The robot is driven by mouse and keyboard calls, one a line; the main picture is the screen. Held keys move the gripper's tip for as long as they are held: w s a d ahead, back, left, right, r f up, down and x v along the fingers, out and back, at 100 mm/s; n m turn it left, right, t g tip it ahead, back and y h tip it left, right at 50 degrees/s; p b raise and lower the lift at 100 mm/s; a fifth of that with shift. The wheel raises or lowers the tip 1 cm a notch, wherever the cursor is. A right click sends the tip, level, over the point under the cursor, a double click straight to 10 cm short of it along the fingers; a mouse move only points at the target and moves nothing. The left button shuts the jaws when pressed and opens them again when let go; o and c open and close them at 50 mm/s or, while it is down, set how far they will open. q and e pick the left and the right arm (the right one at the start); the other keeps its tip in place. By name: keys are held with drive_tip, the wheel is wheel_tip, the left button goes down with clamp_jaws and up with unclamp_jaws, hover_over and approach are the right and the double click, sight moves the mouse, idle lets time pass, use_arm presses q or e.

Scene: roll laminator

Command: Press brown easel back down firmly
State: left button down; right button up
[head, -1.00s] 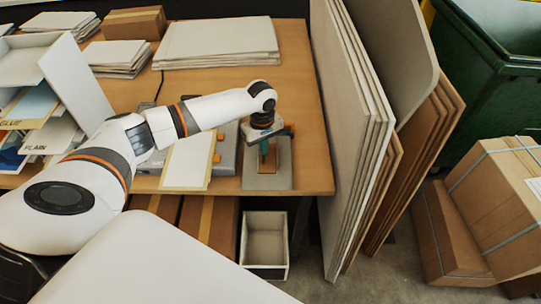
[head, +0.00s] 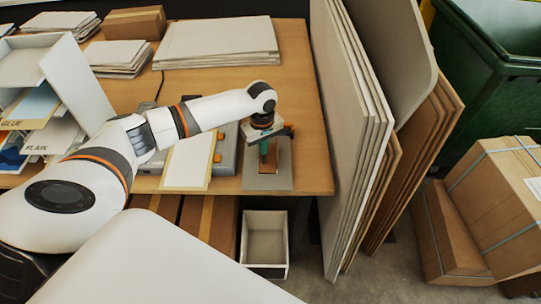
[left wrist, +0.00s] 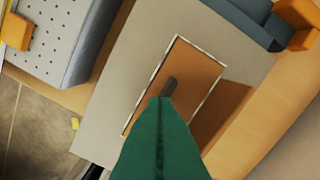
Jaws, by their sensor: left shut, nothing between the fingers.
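The brown easel back (left wrist: 190,68) is a brown rectangle with a thin pale border. It lies on a grey board (left wrist: 110,110) at the table's front right in the head view, where part of the easel back (head: 284,160) shows beside my gripper. My left gripper (head: 264,157) points down over it, with green fingers shut and empty. In the left wrist view the shut fingertips (left wrist: 165,102) are over the brown panel, by a small dark piece. I cannot tell whether they touch it. My right gripper is not in view.
A grey machine with orange parts (left wrist: 60,40) stands left of the board. A pale sheet (head: 188,162) lies further left. Tall panels (head: 350,130) lean at the table's right edge. An open bin (head: 264,240) is below the front edge.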

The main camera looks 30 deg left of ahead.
use_arm(q)
drive_tip(key=shift+s+d+f, duration=0.1)
drive_tip(key=shift+s+f, duration=0.3)
drive_tip(key=shift+f, duration=0.2)
drive_tip(key=shift+p, duration=0.3)
idle(0.4)
drive_tip(key=shift+w+r+p, duration=0.3)
drive_tip(key=shift+r+p, duration=0.55)
drive_tip(key=shift+p, duration=0.3)
drive_tip(key=shift+w+r+p, duration=0.1)
drive_tip(key=shift+r+p, duration=0.45)
drive_tip(key=shift+r, duration=0.05)
wheel_tip(320, 180, up, 2)
drive_tip(key=shift+r+p, duration=0.2)
drive_tip(key=shift+p, duration=0.4)
drive_tip(key=shift+r, duration=1.05)
